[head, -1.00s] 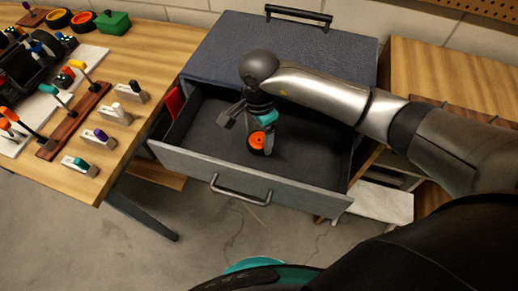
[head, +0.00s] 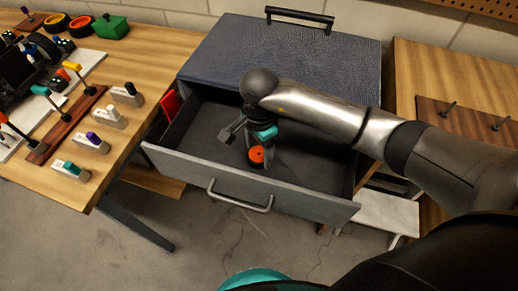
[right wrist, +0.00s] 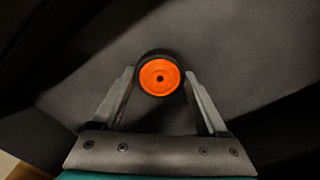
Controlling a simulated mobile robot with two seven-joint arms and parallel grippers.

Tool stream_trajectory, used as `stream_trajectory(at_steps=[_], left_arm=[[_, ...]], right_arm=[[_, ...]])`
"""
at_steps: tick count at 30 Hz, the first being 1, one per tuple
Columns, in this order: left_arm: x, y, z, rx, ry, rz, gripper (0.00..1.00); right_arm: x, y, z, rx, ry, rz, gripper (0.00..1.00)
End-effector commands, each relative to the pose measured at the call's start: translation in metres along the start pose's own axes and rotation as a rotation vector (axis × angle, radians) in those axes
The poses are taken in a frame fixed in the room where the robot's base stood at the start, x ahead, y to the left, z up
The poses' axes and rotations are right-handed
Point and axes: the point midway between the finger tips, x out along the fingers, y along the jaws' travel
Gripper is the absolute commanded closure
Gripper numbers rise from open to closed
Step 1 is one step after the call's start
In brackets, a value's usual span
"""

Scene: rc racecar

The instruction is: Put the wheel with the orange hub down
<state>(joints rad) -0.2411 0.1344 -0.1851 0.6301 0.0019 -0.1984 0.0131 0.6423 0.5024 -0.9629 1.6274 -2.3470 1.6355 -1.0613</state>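The wheel with the orange hub (head: 257,155) is inside the open drawer (head: 190,165), near its front wall. My right gripper (head: 259,153) reaches down into the drawer from the right. In the right wrist view the wheel (right wrist: 160,77) sits between the two fingertips (right wrist: 160,72), its black tire touching both sides. The gripper looks shut on it. I cannot tell whether the wheel touches the dark drawer floor (head: 310,150). My left gripper is not in view.
The grey cabinet top (head: 290,55) is behind the drawer. A wooden workbench (head: 140,60) on the left holds tools, two loose wheels and a green box (head: 111,25). A red item (head: 172,105) is at the drawer's left side. The drawer floor around the wheel is clear.

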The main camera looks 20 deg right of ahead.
Motion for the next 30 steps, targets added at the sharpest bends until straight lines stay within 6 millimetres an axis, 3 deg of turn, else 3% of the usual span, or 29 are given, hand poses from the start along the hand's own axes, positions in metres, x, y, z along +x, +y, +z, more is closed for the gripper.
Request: stream_trajectory(at_steps=[1,6,17,30], left_arm=[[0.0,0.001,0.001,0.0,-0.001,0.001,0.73],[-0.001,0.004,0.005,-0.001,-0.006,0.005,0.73],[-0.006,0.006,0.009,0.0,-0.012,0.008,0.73],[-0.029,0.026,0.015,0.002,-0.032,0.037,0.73]], right_arm=[[0.0,0.0,0.0,0.0,0.0,0.0,0.18],[0.0,0.0,0.0,0.0,0.001,0.0,0.0],[-0.007,0.0,0.0,0.001,0.001,-0.001,0.0],[-0.097,-0.001,-0.001,0.0,0.002,-0.003,0.0]])
